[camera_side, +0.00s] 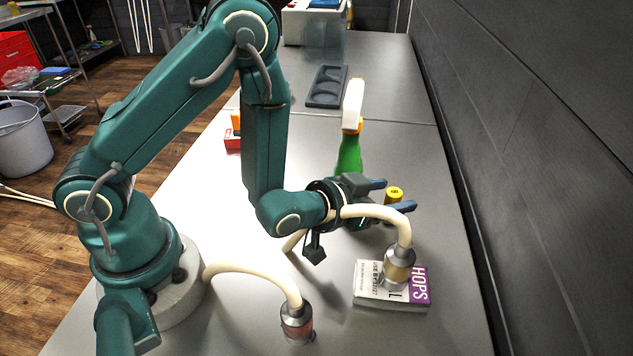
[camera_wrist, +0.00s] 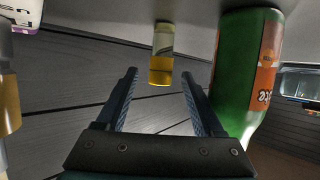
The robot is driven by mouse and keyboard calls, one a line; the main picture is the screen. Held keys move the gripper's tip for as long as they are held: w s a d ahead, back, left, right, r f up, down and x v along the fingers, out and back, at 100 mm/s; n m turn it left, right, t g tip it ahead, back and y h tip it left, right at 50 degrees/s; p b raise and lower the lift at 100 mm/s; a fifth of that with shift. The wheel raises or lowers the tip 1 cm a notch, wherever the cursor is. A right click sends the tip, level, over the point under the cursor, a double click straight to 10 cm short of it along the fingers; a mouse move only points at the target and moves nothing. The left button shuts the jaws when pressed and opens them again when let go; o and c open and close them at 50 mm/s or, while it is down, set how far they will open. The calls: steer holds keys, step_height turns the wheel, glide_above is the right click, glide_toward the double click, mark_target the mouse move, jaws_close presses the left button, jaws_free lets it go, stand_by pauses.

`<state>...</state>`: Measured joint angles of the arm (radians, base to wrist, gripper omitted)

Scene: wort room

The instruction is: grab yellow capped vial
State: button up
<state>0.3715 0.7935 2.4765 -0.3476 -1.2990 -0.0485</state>
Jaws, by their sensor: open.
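The yellow capped vial (camera_side: 394,194) stands on the grey table in the side view, its lower part partly hidden by my gripper. In the wrist view the vial (camera_wrist: 162,56) shows upside down, with a clear labelled body and a yellow cap. My gripper (camera_side: 396,194) is open, low over the table, with its two blue-grey fingers pointing right. In the wrist view my gripper (camera_wrist: 159,76) has the vial in line with the gap between its fingertips. The vial appears just at or beyond the tips, and I see no finger touching it.
A green spray bottle (camera_side: 349,157) with a white and orange head stands close behind my gripper. A hops box (camera_side: 368,291) lies in front, with a hose fitting (camera_side: 397,266) over it. A dark holder tray (camera_side: 326,87) lies farther back. A dark wall (camera_side: 530,150) runs along the right.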

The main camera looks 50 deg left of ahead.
steer(key=shift+x, duration=2.2)
jaws_close()
